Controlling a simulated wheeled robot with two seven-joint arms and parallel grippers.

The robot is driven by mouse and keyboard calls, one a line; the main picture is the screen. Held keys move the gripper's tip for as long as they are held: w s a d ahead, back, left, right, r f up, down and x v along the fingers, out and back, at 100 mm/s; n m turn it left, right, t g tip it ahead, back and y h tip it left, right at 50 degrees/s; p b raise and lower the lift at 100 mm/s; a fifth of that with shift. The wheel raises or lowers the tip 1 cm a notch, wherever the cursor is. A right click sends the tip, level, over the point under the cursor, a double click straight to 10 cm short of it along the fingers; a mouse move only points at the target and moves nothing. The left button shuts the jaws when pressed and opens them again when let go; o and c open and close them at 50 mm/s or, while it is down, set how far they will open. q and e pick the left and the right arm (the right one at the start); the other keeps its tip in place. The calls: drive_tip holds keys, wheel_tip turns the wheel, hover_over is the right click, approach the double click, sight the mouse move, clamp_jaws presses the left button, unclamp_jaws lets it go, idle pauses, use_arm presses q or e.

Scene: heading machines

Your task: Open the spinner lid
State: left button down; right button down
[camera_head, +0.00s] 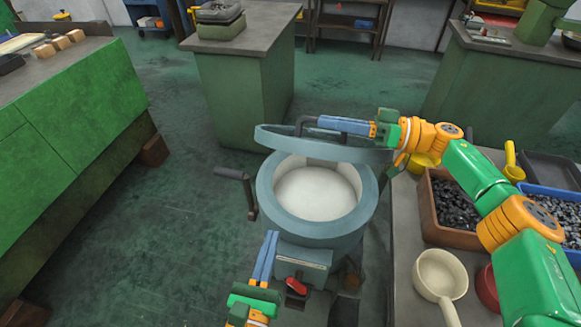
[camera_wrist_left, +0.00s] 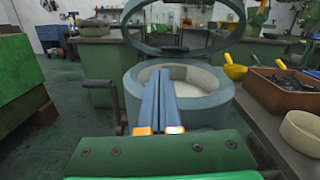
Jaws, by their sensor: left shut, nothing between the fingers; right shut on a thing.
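The spinner (camera_head: 264,187) is a round grey-blue drum with a pale inside, and its body also shows in the left wrist view (camera_wrist_left: 200,119). Its lid (camera_head: 272,137) is raised and tilted above the far side of the drum, leaving the opening uncovered; the lid also shows in the left wrist view (camera_wrist_left: 228,22). My right gripper (camera_head: 318,123) is shut on the dark lid handle (camera_head: 302,121), reaching in from the right. My left gripper (camera_head: 271,236) is shut and empty in front of the drum, and its fingers show in the left wrist view (camera_wrist_left: 160,75).
A crank handle (camera_head: 236,175) sticks out at the drum's left. The right bench holds a brown bin (camera_head: 432,222) of dark pieces, a blue bin (camera_head: 572,258) and a cream pan (camera_head: 440,274). A green cabinet (camera_head: 75,110) stands left; floor between is clear.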

use_arm(q)
wheel_tip(320, 180, up, 4)
drive_tip(key=m+t, duration=0.1)
drive_tip(key=m, duration=0.1)
approach(293, 148)
drive_tip(key=w+d+f, duration=0.1)
drive_tip(key=w+f, duration=0.3)
drive_tip(key=shift+w+d+r+h, duration=0.2)
drive_tip(key=shift+w+r, duration=0.3)
drive_tip(key=shift+r, duration=0.25)
drive_tip(key=shift+w+d+r+h, duration=0.2)
drive_tip(key=shift+w+r, duration=0.25)
drive_tip(key=shift+r, duration=0.35)
drive_tip(key=shift+w+r, duration=0.35)
drive_tip(key=shift+r, duration=0.35)
use_arm(e)
drive_tip(key=shift+a, duration=0.1)
use_arm(q)
drive_tip(key=shift+w+d+r, duration=0.1)
drive_tip(key=shift+w+r, duration=0.15)
drive_tip(key=shift+w, duration=0.05)
use_arm(e)
drive_tip(key=shift+f, duration=0.1)
